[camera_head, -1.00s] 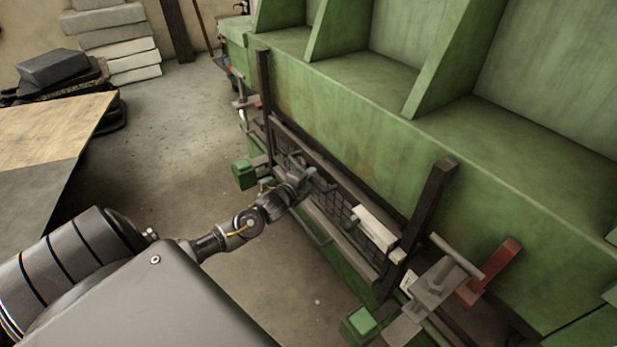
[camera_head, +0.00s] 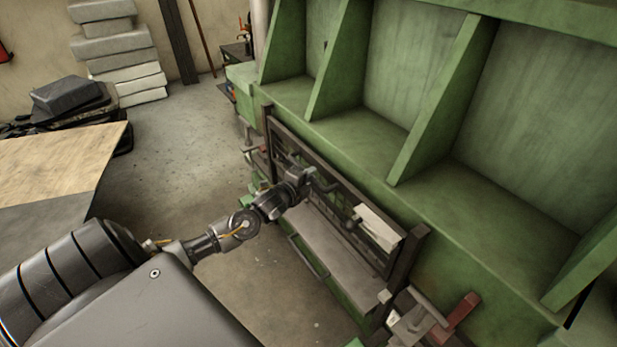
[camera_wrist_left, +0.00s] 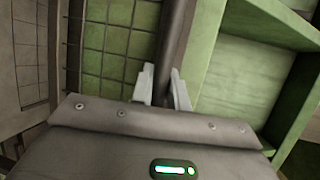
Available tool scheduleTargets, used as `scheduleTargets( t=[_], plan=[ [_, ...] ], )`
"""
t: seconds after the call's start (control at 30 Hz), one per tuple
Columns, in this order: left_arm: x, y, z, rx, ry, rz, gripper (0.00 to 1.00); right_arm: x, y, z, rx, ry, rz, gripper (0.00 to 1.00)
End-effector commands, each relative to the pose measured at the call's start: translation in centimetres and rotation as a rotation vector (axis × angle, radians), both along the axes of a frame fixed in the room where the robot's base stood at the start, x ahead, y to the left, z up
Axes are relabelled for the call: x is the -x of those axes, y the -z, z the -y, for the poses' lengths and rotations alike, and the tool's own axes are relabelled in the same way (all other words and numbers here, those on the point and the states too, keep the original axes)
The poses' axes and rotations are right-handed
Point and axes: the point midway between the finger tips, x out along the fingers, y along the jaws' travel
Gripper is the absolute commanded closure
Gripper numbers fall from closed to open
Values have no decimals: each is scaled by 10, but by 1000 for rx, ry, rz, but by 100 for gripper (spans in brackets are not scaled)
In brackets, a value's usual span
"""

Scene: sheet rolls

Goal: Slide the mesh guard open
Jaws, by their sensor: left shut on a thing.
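The mesh guard (camera_head: 287,150) is a dark framed grid on the front of the green machine. A white plate (camera_head: 378,227) is on its right part. The guard's top rail is near the tops of the dark side posts, and an open gap shows below the guard. My left gripper (camera_head: 308,177) is at the guard's handle (camera_head: 327,188). In the left wrist view, its pale fingers (camera_wrist_left: 167,88) are shut on a dark round bar (camera_wrist_left: 177,35), with the mesh (camera_wrist_left: 107,45) behind to the left. My right gripper is out of view.
A grey bed (camera_head: 335,245) shows below the guard. Clamps and a red lever (camera_head: 458,318) are at the lower right. A wooden-topped table (camera_head: 55,150) stands at the left, with stacked blocks (camera_head: 115,55) behind. The floor between is clear.

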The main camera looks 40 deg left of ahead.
Motion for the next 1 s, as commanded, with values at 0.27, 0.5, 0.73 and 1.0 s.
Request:
scheduleTargets(
  t=[0.27, 0.5, 0.73, 1.0],
  plan=[
    [-1, -2, -2, 0, -5, 3, 100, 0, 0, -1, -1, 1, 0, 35],
    [-1, -2, -1, -1, -2, 2, 62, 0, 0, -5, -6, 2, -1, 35],
    [0, -1, 0, 0, 0, 0, 62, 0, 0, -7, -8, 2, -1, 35],
    [26, -2, 3, -1, 2, -1, 62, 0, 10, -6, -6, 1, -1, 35]
  ],
)
